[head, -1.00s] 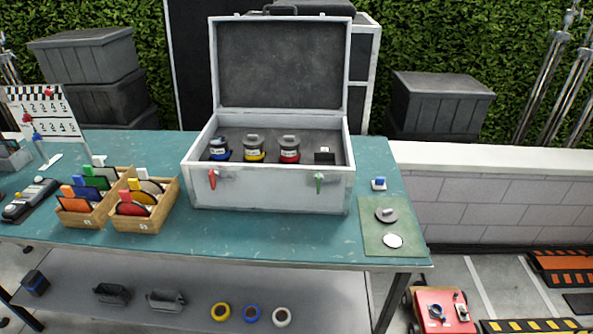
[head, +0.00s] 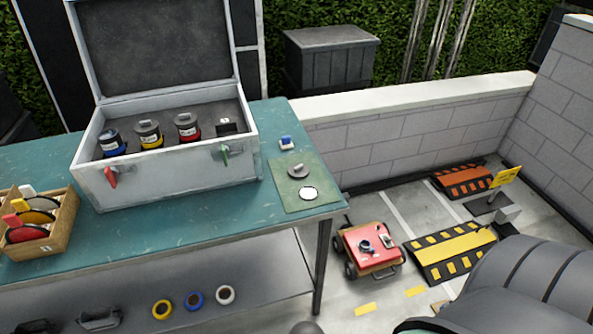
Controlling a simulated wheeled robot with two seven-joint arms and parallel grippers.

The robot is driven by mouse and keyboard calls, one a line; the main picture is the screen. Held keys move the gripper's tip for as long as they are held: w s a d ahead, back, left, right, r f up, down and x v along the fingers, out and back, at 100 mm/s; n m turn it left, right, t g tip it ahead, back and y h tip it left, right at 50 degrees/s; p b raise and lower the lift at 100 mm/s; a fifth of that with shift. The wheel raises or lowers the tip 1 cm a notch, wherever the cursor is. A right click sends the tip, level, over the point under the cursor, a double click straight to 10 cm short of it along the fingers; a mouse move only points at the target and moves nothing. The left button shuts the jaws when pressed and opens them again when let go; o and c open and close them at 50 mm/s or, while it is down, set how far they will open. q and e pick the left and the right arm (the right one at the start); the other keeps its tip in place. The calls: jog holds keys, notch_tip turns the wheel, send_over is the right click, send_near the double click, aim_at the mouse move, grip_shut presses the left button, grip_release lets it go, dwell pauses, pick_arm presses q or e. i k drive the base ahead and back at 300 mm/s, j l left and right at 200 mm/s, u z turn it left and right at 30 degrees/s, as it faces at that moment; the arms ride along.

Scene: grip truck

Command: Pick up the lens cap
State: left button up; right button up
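A dark grey round cap with a raised grip (head: 298,171), which looks like the lens cap, lies on a green mat (head: 283,186) at the right end of the teal table. A white disc (head: 308,193) lies just in front of it on the same mat. Neither of my grippers shows in the head view. A large dark grey rounded part at the lower right seems to be my own arm.
An open silver case (head: 160,184) with several lens-like items stands left of the mat. A small blue-topped item (head: 286,143) sits behind the mat. A red cart (head: 368,248) stands on the floor right of the table (head: 170,233).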

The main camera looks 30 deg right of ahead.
aim_at(298, 170)
jog(key=j+z, duration=0.3)
jog(key=j, duration=0.4)
jog(key=k+j+z, duration=0.1)
jog(key=j+z, duration=0.2)
jog(key=j, duration=0.4)
